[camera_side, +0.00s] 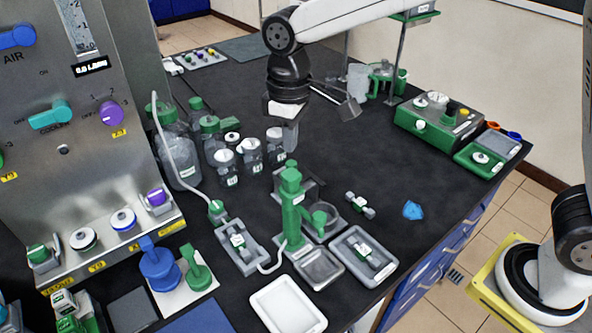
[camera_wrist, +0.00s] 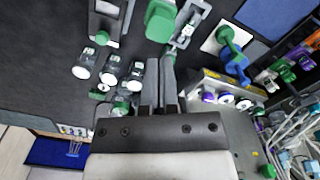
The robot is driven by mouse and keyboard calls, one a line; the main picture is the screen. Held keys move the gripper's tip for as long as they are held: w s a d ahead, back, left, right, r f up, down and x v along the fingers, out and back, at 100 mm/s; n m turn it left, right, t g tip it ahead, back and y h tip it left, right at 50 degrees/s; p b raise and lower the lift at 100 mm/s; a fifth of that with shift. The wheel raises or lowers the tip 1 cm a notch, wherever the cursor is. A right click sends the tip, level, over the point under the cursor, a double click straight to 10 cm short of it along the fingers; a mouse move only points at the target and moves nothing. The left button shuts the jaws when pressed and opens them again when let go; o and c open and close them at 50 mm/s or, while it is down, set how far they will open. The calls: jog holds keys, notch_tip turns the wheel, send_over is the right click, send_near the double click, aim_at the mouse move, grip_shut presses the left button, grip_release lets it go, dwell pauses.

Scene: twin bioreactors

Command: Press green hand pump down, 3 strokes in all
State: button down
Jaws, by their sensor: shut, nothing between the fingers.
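The green hand pump (camera_side: 292,213) stands upright on the dark bench in the side view, with a green knob (camera_side: 291,174) on top and a short side spout. A clear tube runs from near its base to a small grey tray. My gripper (camera_side: 291,148) points down, just above the pump's knob in the picture and apart from it. Its fingers are shut and empty. In the wrist view, the shut fingertips (camera_wrist: 160,62) lie below a green block (camera_wrist: 161,20), which looks like the pump's top. The pump's lower body is hidden there.
Several lidded glass jars (camera_side: 251,154) stand left of my gripper. Grey trays (camera_side: 364,257) and a white tray (camera_side: 288,306) lie around the pump's foot. A steel control panel (camera_side: 105,140) rises at left.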

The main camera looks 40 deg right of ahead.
jog(key=shift+r, duration=1.3)
jog(key=s+d+f+m+t, duration=0.1)
jog(key=s+d+f+m, duration=0.2)
jog(key=s+d+f, duration=0.3)
jog(key=s+d+f+m+t, duration=0.1)
jog(key=s+d+f+m, duration=0.2)
jog(key=s+d+f, duration=0.3)
jog(key=d+f, duration=0.1)
jog(key=d, duration=0.4)
jog(key=shift+s+d+f+t, duration=0.2)
jog(key=shift+d+f+t, duration=0.05)
jog(key=shift+f+t, duration=0.1)
dwell(0.8)
